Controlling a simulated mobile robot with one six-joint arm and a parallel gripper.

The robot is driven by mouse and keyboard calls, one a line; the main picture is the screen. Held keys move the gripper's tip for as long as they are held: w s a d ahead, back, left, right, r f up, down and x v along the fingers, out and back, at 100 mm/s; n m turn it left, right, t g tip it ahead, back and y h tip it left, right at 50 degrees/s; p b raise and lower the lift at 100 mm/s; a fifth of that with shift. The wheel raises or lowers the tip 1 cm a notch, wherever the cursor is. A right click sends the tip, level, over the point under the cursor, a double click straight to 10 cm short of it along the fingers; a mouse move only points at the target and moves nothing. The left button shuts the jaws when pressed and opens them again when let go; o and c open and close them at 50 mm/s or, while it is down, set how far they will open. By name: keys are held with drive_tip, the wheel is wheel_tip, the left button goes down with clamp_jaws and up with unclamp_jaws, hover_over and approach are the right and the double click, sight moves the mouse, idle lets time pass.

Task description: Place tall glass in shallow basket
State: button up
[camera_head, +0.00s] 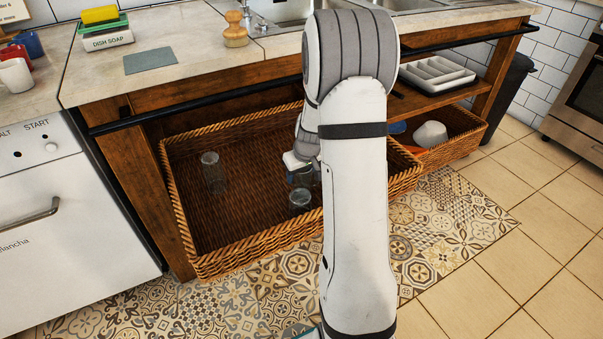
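A wide, low wicker basket (252,240) sits under the counter, pulled forward. A tall clear glass (213,173) stands inside it on the left. Another piece of clear glassware (300,197) is in the basket just left of my forearm; part of it is hidden by my arm. My gripper (302,172) is inside the basket directly over this glassware, mostly hidden behind my own arm. I cannot tell whether its fingers are closed on the glass, or whether the glass touches the basket floor.
A second wicker basket (463,146) at the right holds a white bowl (430,134). A white tray (436,74) lies on the shelf above. The counter (200,62) with a dark rail (200,100) overhangs the basket. The basket's left floor has free room.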

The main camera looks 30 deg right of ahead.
drive_tip(key=o, duration=0.4)
drive_tip(key=shift+r, duration=0.1)
drive_tip(key=p+v, duration=0.4)
drive_tip(key=v, duration=0.8)
drive_tip(key=s+a+r, duration=0.2)
drive_tip(key=s+a, duration=0.3)
drive_tip(key=s, duration=0.2)
drive_tip(key=s+a+r+g, duration=0.1)
drive_tip(key=s+a+r, duration=0.1)
drive_tip(key=s+a, duration=0.3)
drive_tip(key=s+a+r+g, duration=0.1)
drive_tip(key=s+a+r, duration=0.2)
drive_tip(key=s+a, duration=0.3)
drive_tip(key=shift+s+a+r, duration=0.1)
drive_tip(key=shift+s, duration=1.95)
